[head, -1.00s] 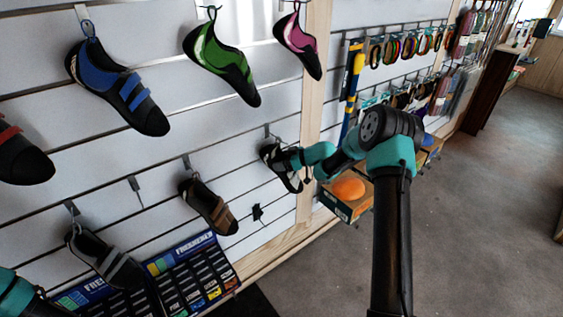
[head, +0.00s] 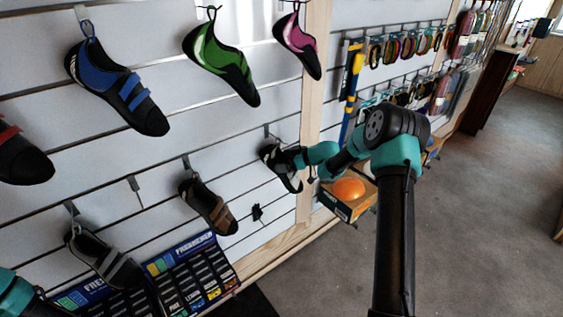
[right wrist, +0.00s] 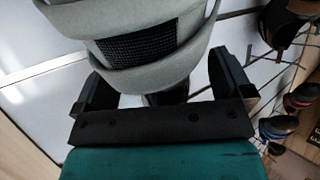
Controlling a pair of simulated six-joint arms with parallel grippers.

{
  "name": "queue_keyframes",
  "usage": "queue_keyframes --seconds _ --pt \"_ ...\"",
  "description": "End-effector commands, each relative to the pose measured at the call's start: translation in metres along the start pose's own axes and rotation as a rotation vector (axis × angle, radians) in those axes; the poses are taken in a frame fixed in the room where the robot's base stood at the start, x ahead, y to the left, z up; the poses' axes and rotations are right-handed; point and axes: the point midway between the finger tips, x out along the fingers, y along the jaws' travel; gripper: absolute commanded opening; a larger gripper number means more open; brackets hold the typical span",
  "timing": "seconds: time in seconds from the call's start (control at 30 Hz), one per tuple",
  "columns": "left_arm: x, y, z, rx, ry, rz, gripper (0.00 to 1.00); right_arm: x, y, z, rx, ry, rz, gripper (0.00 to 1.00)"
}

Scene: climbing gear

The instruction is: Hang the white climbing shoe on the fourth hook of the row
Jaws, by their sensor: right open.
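The white climbing shoe (head: 271,153), with black parts, is at the rightmost hook (head: 267,131) of the lower row, just below it. The loop at the hook is too small to make out. My right gripper (head: 296,161) is beside the shoe on its right. In the right wrist view the pale shoe (right wrist: 150,45) fills the top, and my open right gripper (right wrist: 165,88) has one finger on each side of it. My left arm shows only at the bottom left corner; its gripper (head: 58,306) is dark and unclear.
In the lower row a grey shoe (head: 100,258) and a brown shoe (head: 208,206) hang, with an empty hook (head: 135,191) between them. Blue (head: 118,88), green (head: 222,66) and pink (head: 298,45) shoes hang above. A box with an orange ball (head: 348,188) stands right of the post.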

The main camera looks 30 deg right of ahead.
Motion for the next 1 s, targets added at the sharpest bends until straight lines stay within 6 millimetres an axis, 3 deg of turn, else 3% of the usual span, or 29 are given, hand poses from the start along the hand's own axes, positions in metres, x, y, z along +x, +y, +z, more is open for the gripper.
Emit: queue_keyframes --seconds 0.7,1.0 --pt "0.0 0.0 0.0 0.0 0.0 0.0 1.0 -0.134 0.001 0.0 0.0 0.0 0.004 0.98" --pt "0.0 0.0 0.0 0.0 0.0 0.0 1.0 -0.158 0.0 0.0 -0.001 0.001 0.001 0.98"
